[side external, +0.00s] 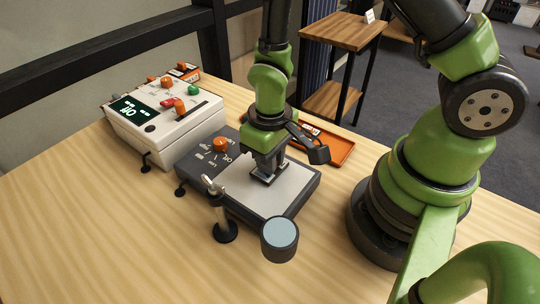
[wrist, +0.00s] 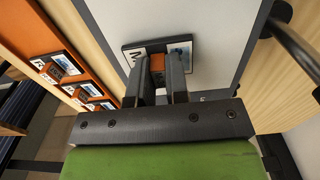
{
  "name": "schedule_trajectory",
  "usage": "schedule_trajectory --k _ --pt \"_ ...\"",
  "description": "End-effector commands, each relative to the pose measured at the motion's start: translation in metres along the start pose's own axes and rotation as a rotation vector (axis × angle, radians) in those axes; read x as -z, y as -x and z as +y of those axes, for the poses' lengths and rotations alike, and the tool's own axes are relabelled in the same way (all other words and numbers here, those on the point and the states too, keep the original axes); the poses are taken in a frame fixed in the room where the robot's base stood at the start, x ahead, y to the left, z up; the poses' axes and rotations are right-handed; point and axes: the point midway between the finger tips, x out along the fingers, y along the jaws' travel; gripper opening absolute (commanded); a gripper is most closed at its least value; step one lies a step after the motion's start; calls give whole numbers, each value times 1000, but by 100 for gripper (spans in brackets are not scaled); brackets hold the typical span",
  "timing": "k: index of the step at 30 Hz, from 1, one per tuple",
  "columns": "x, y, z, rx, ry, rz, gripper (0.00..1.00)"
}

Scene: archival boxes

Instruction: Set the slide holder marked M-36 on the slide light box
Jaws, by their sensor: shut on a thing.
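My gripper (side external: 268,179) is shut on a dark-framed slide holder (wrist: 181,47), right over the pale panel of the slide light box (side external: 240,199). In the wrist view my gripper (wrist: 160,72) grips the holder by its orange middle part. A white label with an "M" shows on the holder's left and a small picture on its right. The rest of the marking is hidden by a finger. The holder looks flat and at or very close to the panel (wrist: 215,20); I cannot tell whether it touches. In the side view the fingers mostly hide it.
An orange tray (side external: 338,152) behind the light box holds several other slide holders (wrist: 60,66). A white control unit (side external: 175,125) with a display and coloured knobs stands left. A stand with a round blue-grey disc (side external: 280,236) is at the light box's front. The front table is clear.

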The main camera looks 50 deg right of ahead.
Motion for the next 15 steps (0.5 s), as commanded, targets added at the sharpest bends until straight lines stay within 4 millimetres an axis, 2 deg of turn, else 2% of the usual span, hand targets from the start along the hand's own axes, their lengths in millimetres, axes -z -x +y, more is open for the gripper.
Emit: schedule_trajectory --k 5,6,9,15 --pt "0 0 0 0 0 0 0" --pt "0 0 0 0 0 0 22" --pt "0 0 0 0 0 0 45" --pt "0 0 0 0 0 0 45"
